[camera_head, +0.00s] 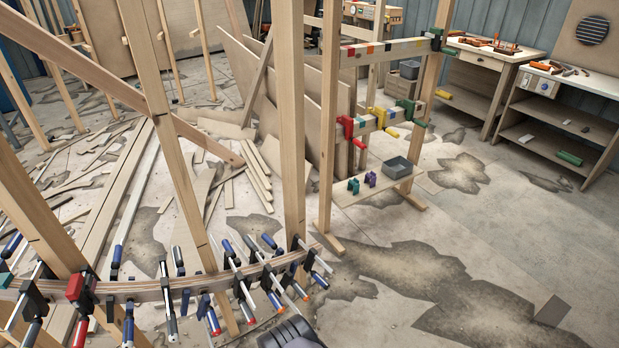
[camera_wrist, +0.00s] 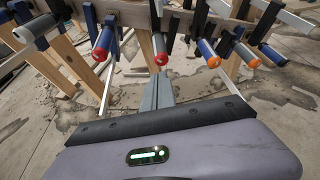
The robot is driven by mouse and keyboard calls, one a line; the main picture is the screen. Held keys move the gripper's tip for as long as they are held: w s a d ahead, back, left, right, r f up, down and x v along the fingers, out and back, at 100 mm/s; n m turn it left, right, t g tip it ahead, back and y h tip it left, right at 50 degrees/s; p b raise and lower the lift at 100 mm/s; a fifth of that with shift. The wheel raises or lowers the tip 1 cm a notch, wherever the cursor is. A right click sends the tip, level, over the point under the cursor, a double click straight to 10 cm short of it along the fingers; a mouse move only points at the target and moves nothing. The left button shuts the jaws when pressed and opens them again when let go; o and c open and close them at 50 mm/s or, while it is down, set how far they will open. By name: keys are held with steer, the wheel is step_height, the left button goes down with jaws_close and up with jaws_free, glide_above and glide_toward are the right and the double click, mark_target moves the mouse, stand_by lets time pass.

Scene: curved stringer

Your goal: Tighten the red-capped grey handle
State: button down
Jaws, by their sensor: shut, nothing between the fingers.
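The red-capped grey handle (camera_wrist: 160,46) hangs from a clamp on the curved wooden stringer, its red end facing my camera in the middle of the wrist view. The fingertips sit just below the red cap in the wrist picture; I cannot tell the gap in depth. In the head view only my gripper's dark body shows at the bottom edge, and the fingertips cannot be made out.
Blue handles stand close on both sides, one with a red cap (camera_wrist: 103,42) at left and one with an orange cap (camera_wrist: 240,50) at right. The stringer (camera_head: 150,287) carries several clamps and crosses upright posts (camera_head: 291,120). Open floor lies at right.

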mark_target(249, 317)
steer(key=w+a+r+b, duration=0.1)
steer(key=w+a, duration=0.3)
steer(key=w, duration=0.1)
steer(key=shift+w, duration=0.25)
steer(key=shift+f, duration=0.2)
stand_by(0.5)
steer(key=shift+w+d, duration=0.2)
steer(key=shift+d, duration=0.1)
steer(key=shift+w+d, duration=0.25)
steer(key=shift+d, duration=0.15)
stand_by(0.4)
steer(key=shift+r, duration=0.1)
